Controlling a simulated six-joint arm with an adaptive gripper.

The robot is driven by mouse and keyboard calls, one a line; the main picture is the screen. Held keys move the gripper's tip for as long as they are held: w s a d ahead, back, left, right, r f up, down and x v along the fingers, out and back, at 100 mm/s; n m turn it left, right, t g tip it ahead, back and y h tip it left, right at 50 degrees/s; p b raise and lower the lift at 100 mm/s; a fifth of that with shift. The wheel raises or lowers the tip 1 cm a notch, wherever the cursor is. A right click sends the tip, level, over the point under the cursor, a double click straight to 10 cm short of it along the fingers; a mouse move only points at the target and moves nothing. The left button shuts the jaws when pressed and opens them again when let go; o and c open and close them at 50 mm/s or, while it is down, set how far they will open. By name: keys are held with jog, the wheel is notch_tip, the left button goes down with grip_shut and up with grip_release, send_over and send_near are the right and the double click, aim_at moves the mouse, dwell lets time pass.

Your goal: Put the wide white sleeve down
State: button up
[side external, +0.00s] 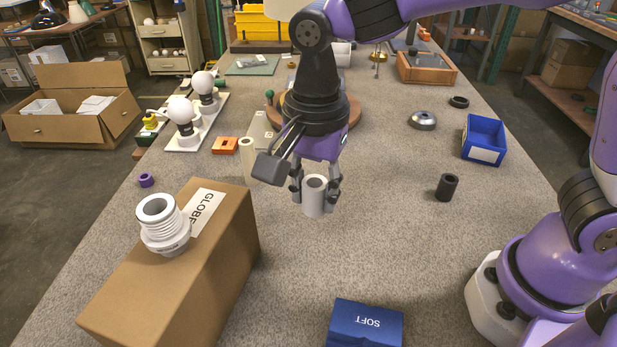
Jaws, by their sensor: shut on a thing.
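The wide white sleeve (314,199) is a short, upright white tube with an open bore. My gripper (315,190) is shut on it, with a finger on each side of the sleeve. The sleeve appears at or just above the grey worktop (370,260), near its middle; I cannot tell whether its bottom touches. Its upper rim faces the camera and is clear of the fingers.
A cardboard box (215,270) with a white threaded part (163,225) on top stands at left. A blue SOFT box (364,323) is in front. A dark cylinder (446,187) and blue bin (484,139) are at right. A slim cream tube (247,160) stands left of the gripper.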

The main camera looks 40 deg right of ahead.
jog(key=shift+m, duration=0.7)
jog(key=w+d+f, duration=0.2)
jog(key=d, duration=0.1)
jog(key=w+d+f, duration=0.2)
jog(key=w+d, duration=0.1)
jog(key=w+d+f, duration=0.3)
jog(key=shift+w+d, duration=0.25)
jog(key=shift+d, duration=0.05)
jog(key=shift+w+d+f, duration=0.1)
jog(key=shift+f, duration=1.95)
jog(key=o, duration=1.1)
jog(key=shift+f, duration=0.1)
jog(key=shift+c, duration=0.2)
